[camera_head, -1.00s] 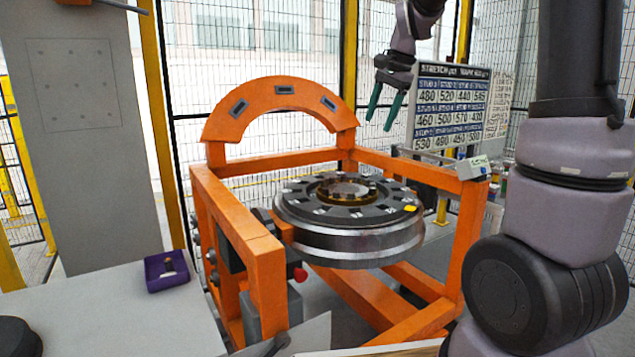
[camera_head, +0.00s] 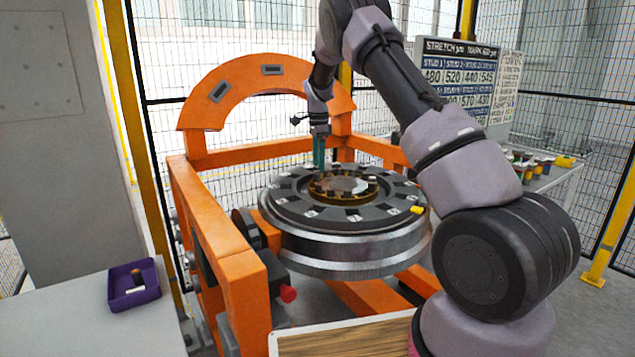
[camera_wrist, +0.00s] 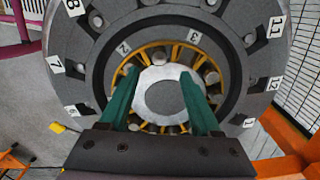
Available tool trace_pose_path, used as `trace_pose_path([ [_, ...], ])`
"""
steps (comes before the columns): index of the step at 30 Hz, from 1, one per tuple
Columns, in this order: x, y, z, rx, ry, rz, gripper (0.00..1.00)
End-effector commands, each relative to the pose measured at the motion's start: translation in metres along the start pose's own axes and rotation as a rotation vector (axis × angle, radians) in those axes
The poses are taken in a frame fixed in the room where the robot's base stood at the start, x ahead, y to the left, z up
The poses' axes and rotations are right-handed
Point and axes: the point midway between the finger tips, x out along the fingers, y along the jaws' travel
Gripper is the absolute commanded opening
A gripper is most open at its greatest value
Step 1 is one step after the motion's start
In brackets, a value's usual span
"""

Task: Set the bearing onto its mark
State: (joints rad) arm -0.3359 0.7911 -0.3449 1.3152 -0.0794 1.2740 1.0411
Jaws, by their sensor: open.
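The bearing (camera_head: 345,197) is a gold-coloured ring with rollers, seated in the middle of the dark, round wheel hub (camera_head: 290,205). In the wrist view the bearing (camera_wrist: 210,72) surrounds a pale grey centre, and numbered labels mark the hub around it. My gripper (camera_head: 319,166) points down over the bearing's far left part. Its two green fingers (camera_wrist: 160,75) are apart with nothing between them, over the pale centre. I cannot tell whether the fingertips touch anything. A yellow tag (camera_head: 417,210) sits on the hub's right rim; I cannot tell if it is the mark.
An orange gantry frame (camera_head: 225,265) with an arch surrounds the wheel. A purple tray (camera_head: 135,290) with small items stands on the grey table at left. A sign board with numbers (camera_head: 465,75) stands behind right. Mesh fencing encloses the cell.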

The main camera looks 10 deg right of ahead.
Motion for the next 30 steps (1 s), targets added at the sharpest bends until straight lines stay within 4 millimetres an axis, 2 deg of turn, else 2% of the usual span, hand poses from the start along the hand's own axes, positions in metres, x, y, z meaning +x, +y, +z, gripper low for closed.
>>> trace_pose_path([
  [6,0.044,0.001,0.0,-0.002,0.0,0.003,0.65],
  [12,0.07,0.0,0.0,-0.001,-0.001,0.001,0.65],
  [17,0.079,0.0,0.0,-0.001,-0.001,0.001,0.65],
  [24,0.079,0.0,0.0,-0.001,-0.001,0.0,0.65],
  [25,0.079,0.0,0.0,-0.001,-0.001,0.0,0.61],
  [27,0.079,0.0,0.0,-0.002,-0.001,0.0,0.34],
  [30,0.079,0.0,0.0,-0.002,-0.001,0.0,0.0],
])
